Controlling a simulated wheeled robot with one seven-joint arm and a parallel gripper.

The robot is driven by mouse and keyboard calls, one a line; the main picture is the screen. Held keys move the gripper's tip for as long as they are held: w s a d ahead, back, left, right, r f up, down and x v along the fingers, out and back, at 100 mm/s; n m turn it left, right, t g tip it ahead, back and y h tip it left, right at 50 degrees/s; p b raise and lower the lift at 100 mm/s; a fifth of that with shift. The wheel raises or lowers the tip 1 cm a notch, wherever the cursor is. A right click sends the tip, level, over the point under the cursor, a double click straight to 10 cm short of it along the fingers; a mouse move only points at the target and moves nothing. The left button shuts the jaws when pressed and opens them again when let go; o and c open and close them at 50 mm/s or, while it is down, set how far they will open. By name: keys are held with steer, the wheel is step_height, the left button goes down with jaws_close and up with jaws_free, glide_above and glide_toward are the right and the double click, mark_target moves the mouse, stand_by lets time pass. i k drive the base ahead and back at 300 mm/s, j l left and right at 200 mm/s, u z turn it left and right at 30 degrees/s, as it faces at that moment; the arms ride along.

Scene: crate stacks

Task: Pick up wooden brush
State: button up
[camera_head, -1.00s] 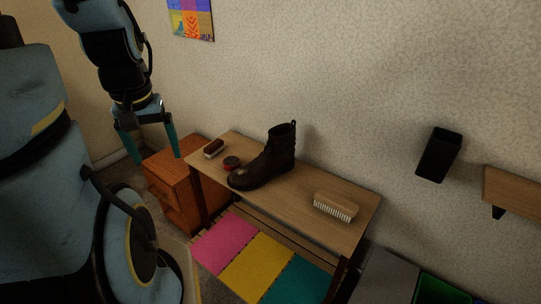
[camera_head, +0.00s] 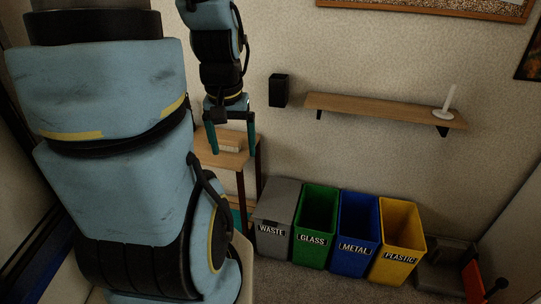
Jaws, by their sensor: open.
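The wooden brush (camera_head: 229,146) is a pale block lying on the wooden table (camera_head: 240,161), near its right end. My gripper (camera_head: 231,152) points down with its two teal fingers apart. It is open and empty. In the picture the brush shows between the fingers, partly covered by the gripper. I cannot tell how far the gripper is above or in front of it. The rest of the table is hidden behind my arm.
Waste (camera_head: 273,231), glass (camera_head: 315,240), metal (camera_head: 354,245) and plastic (camera_head: 399,255) bins stand right of the table. A wall shelf (camera_head: 385,109) holds a white candle (camera_head: 449,98). A black box (camera_head: 278,90) hangs on the wall.

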mark_target(228, 144)
steer(key=z, duration=0.1)
steer(key=i+j+u, duration=0.25)
steer(key=u, duration=0.25)
steer(key=i+j+u, duration=0.2)
steer(key=i+u, duration=0.25)
steer(key=i+j+u, duration=0.1)
steer(key=u, duration=0.4)
steer(key=i+l, duration=0.05)
steer(key=i, duration=0.05)
